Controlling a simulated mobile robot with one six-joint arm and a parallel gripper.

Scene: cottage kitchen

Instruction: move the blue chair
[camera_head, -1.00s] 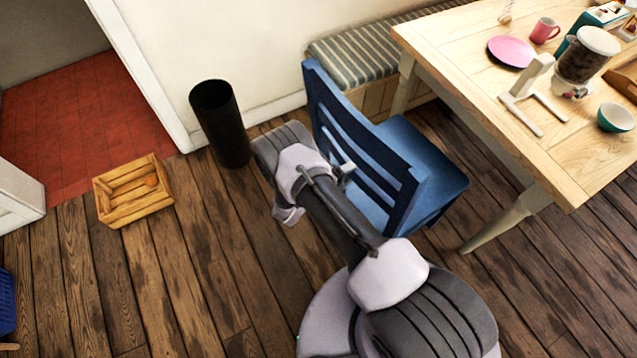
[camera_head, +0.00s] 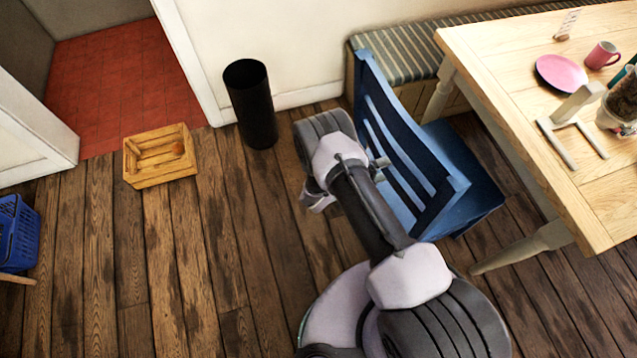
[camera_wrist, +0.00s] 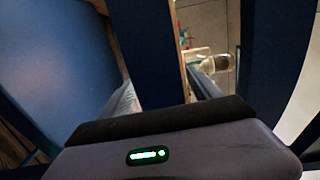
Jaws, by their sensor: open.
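The blue chair (camera_head: 474,172) stands upright on the plank floor, tucked close to the table's left side, its slatted back facing my arm. My gripper (camera_head: 378,167) is at the near side of the chair back, at about mid height. It is open; my wrist partly hides its fingers, and I cannot tell whether they touch or straddle a slat. In the wrist view, blue slats (camera_wrist: 275,60) of the back fill the right and middle, very close, and the blue seat (camera_wrist: 60,55) fills the left.
The wooden table (camera_head: 500,75) and striped bench (camera_head: 400,57) crowd the chair's right and far sides. A black bin (camera_head: 250,105) stands left of my wrist. A wooden crate (camera_head: 143,177) and blue basket (camera_head: 17,235) lie farther left. Floor between is clear.

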